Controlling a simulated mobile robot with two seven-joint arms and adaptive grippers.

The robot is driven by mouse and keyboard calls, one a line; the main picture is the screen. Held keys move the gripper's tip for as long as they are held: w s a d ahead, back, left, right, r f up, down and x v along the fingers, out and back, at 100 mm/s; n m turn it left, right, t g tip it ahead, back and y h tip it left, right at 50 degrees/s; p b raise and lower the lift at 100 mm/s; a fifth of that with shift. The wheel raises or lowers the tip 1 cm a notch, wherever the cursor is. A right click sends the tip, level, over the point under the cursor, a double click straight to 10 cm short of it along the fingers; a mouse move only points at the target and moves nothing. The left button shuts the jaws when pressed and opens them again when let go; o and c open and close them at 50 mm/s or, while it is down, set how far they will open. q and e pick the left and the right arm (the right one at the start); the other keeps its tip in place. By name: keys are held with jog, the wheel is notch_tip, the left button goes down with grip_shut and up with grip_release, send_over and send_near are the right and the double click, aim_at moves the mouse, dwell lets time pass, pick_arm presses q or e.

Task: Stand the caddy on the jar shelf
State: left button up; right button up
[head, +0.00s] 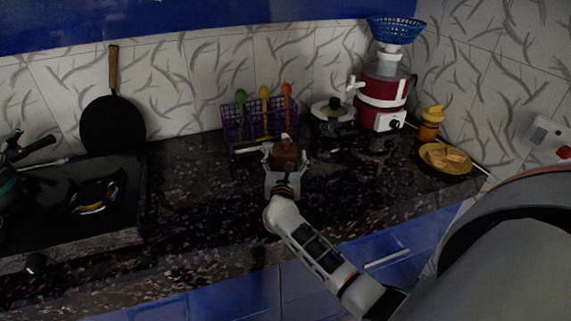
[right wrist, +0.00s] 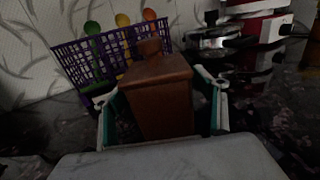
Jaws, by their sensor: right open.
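The caddy appears to be the brown box with a small knob on top, standing upright on the dark counter in the head view (head: 286,151). It fills the middle of the right wrist view (right wrist: 163,95). My right gripper (head: 287,164) is open, with one finger on each side of the caddy; in the right wrist view its fingers (right wrist: 162,112) flank the box. I cannot tell whether either finger touches it. The caddy's lower part is partly hidden by the gripper. I see no jar shelf that I can make out. My left gripper is not in view.
A purple basket (head: 228,128) with colored spoons stands just behind the caddy. A lidded pot (head: 333,111) and a red appliance (head: 383,95) are behind right. A yellow plate (head: 436,165) of food lies right. Dark counter (head: 190,195) is clear left of the arm, before the stove.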

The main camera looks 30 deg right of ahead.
jog(key=c, duration=1.8)
jog(key=shift+r, duration=0.1)
